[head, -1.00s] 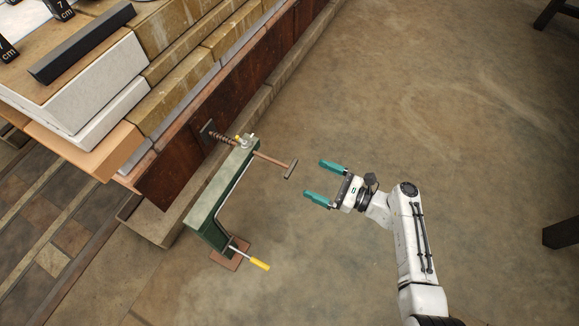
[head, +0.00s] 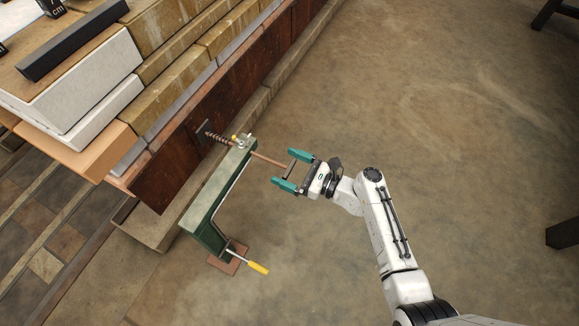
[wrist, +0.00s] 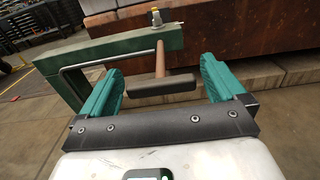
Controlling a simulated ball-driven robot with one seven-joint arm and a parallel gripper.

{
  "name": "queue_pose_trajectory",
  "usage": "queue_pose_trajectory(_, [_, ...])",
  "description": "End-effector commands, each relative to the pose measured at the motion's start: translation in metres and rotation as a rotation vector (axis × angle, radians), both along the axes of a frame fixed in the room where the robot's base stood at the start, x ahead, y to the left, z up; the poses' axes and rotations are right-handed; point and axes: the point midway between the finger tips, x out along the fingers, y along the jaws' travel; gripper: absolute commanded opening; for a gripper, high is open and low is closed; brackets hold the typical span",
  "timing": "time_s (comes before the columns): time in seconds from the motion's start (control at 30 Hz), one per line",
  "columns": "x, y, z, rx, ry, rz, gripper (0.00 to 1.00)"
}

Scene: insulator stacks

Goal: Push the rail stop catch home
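The catch is a brown rod (head: 266,160) with a dark crossbar handle (wrist: 162,86) at its near end. The rod runs through the top of a green bracket (head: 207,199) and carries a spring (head: 217,138) on the far side, towards a dark plate on the wooden side. My gripper (head: 288,171) is open, with its teal fingers on either side of the crossbar. In the wrist view the crossbar lies between the fingertips (wrist: 161,84), with a gap visible on each side. Whether anything touches it is unclear.
A yellow-handled lever (head: 258,267) sticks out at the bracket's foot. Layered slabs and boards (head: 85,100) fill the upper left. A dark object (head: 562,234) stands at the right edge. The floor (head: 440,150) between is clear.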

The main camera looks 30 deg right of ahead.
Motion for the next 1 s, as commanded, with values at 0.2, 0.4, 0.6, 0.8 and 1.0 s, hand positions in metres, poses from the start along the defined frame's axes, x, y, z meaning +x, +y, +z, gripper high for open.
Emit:
queue_pose_trajectory(0.2, [0.000, 0.000, 0.000, 0.000, 0.000, 0.000, 0.75])
queue_pose_trajectory(0.4, [0.000, 0.000, 0.000, 0.000, 0.000, 0.000, 0.56])
queue_pose_trajectory(0.6, [0.000, 0.000, 0.000, 0.000, 0.000, 0.000, 0.37])
queue_pose_trajectory(0.8, [0.000, 0.000, 0.000, -0.001, -0.001, 0.001, 0.24])
queue_pose_trajectory(1.0, [0.027, 0.020, -0.001, -0.001, -0.002, 0.005, 0.24])
